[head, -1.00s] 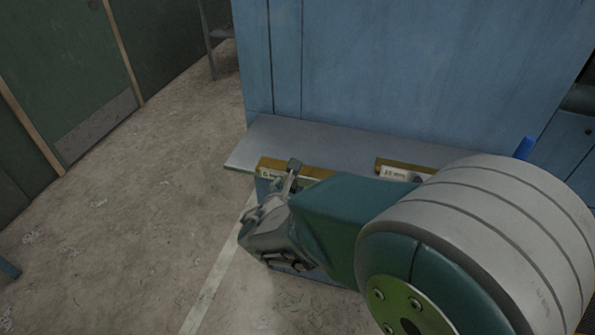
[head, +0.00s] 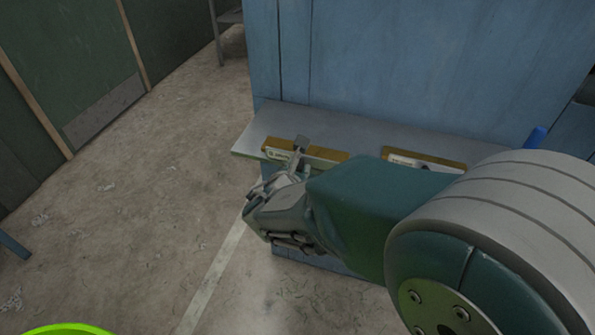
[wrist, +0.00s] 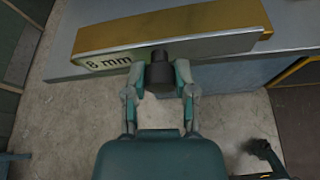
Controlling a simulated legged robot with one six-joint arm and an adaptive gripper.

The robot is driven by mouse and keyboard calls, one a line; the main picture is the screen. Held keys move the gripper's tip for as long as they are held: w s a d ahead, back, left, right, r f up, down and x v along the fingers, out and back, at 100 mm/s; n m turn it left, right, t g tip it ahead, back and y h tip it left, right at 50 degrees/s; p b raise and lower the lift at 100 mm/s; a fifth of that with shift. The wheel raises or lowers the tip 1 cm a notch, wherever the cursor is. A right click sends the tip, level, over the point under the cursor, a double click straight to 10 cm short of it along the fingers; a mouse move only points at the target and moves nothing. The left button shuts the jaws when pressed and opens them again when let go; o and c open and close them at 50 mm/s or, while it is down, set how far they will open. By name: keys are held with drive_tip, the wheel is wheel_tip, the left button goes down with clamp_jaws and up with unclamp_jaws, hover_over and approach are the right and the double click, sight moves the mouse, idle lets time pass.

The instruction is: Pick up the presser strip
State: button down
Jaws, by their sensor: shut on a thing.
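A long strip with a brass-coloured top and a pale "8 mm" label crosses the top of the wrist view (wrist: 205,47); it has a dark knob (wrist: 160,74) on its front. I take it to be the presser strip. In the head view the strip (head: 327,155) is at the left part of a grey ledge. My gripper (wrist: 162,82) has its two fingers closed on the knob from both sides, and shows in the head view in front of the strip (head: 284,175). I cannot tell whether the strip rests on the ledge or is slightly raised.
A second brass-edged strip (head: 425,160) lies further right on the grey ledge (head: 275,122), partly behind my arm. A blue cabinet panel (head: 420,65) rises behind the ledge. Worn floor with a pale line (head: 215,275) is open on the left.

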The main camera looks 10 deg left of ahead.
drive_tip(key=s+d+r, duration=0.9)
drive_tip(key=s+r, duration=0.1)
drive_tip(key=r, duration=0.1)
drive_tip(key=shift+d, duration=0.35)
drive_tip(key=shift+s, duration=0.1)
drive_tip(key=c, duration=1.2)
unclamp_jaws()
clamp_jaws()
